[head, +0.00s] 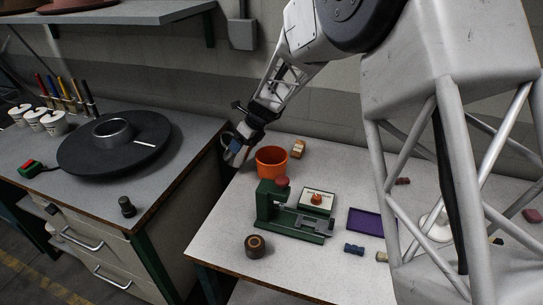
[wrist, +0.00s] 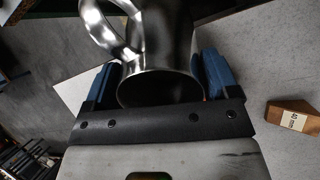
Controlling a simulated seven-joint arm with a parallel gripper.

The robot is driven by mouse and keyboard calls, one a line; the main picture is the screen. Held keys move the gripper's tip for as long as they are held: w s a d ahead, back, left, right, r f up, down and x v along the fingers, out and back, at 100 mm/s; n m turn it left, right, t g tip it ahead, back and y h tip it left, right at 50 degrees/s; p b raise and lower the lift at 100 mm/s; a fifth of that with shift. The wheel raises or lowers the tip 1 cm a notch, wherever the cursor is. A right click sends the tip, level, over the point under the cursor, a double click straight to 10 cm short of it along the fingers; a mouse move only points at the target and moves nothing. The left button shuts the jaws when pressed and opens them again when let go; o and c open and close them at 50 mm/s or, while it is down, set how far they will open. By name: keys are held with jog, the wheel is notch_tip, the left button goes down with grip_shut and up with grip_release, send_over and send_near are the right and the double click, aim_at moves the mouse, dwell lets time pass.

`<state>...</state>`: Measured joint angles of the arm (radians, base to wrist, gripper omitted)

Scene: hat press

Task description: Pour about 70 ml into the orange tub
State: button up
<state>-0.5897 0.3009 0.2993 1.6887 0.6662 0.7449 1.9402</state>
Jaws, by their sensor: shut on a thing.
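The orange tub (head: 271,163) stands upright on the pale workbench, near its back left side; its inside is mostly hidden. My gripper (head: 236,146) is just left of the tub and above the bench's left edge. In the wrist view, my gripper (wrist: 160,82) has its blue fingers on either side of a shiny metal jug (wrist: 162,45) with a loop handle at the upper left. The tub does not show in the wrist view.
A wooden block (head: 298,149) with a label stands right of the tub; it also shows in the wrist view (wrist: 295,115). A green press (head: 272,207) stands in front of the tub, with a purple tray (head: 371,223) to its right. A gap separates the left bench with its black turntable (head: 82,158).

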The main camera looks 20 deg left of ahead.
jog(key=shift+w+d+r+y, duration=0.2)
jog(key=shift+d+r+y, duration=0.8)
jog(key=shift+r, duration=0.15)
jog(key=shift+d+r+g+y, duration=0.2)
jog(key=shift+d+g+y, duration=0.1)
jog(key=shift+y, duration=0.6)
jog(key=shift+f+y, duration=0.4)
jog(key=shift+y, duration=0.2)
jog(key=shift+w+d+r+g+y+p, duration=0.15)
jog(key=shift+d+r+y+p, duration=0.15)
jog(key=shift+y, duration=0.55)
jog(key=shift+s+d+r+g+y+p, duration=0.15)
jog(key=shift+r+y, duration=0.1)
jog(key=shift+y, duration=0.6)
dwell(0.7)
jog(key=h, duration=0.1)
jog(key=a+f+h, duration=0.1)
jog(key=h, duration=0.1)
jog(key=shift+r+h, duration=0.1)
jog(key=shift+h, duration=0.3)
jog(key=shift+a+r+h, duration=0.1)
jog(key=shift+r+h, duration=0.2)
jog(key=shift+h, duration=0.1)
dwell(0.6)
jog(key=shift+a+f+t+h, duration=0.25)
jog(key=shift+t+h, duration=0.25)
jog(key=shift+h, duration=0.3)
dwell(0.4)
